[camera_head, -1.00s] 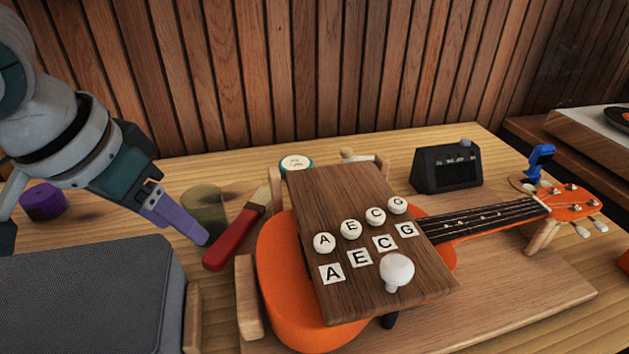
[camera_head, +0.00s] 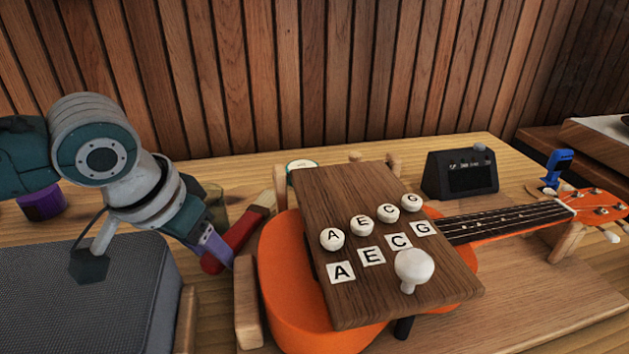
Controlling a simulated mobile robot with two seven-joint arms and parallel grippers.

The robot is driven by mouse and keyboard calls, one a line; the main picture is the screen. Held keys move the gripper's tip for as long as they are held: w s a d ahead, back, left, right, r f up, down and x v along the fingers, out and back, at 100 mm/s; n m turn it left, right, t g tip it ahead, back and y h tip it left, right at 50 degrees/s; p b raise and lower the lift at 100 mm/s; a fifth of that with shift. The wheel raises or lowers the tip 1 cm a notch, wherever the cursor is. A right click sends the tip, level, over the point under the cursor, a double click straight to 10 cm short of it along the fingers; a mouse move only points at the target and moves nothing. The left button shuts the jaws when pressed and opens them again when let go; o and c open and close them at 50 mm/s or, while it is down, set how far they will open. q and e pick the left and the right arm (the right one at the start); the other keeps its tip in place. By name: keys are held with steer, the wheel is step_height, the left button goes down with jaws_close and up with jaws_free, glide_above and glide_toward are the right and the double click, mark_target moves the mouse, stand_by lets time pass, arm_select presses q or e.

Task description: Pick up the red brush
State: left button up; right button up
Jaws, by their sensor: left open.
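The red brush (camera_head: 238,236) lies on the wooden table between the grey speaker and the orange ukulele. Its red handle points toward the front left, and its pale bristle end points to the back right. My left gripper (camera_head: 218,252) reaches down from the left with its purple fingers at the handle's near end. A purple finger overlaps the handle in the picture and hides part of it. The left gripper is open; I cannot tell whether it touches the brush. My right gripper is not in view.
A grey speaker (camera_head: 85,300) stands at the front left. The orange ukulele (camera_head: 285,290) rests on wooden supports, with a brown lettered board (camera_head: 350,190) over its body. An olive cylinder (camera_head: 217,205) is partly hidden behind my gripper. A purple cylinder (camera_head: 42,204) stands farther left.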

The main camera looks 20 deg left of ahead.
arm_select(q)
jaws_close()
stand_by(0.3)
steer(key=shift+r, duration=0.15)
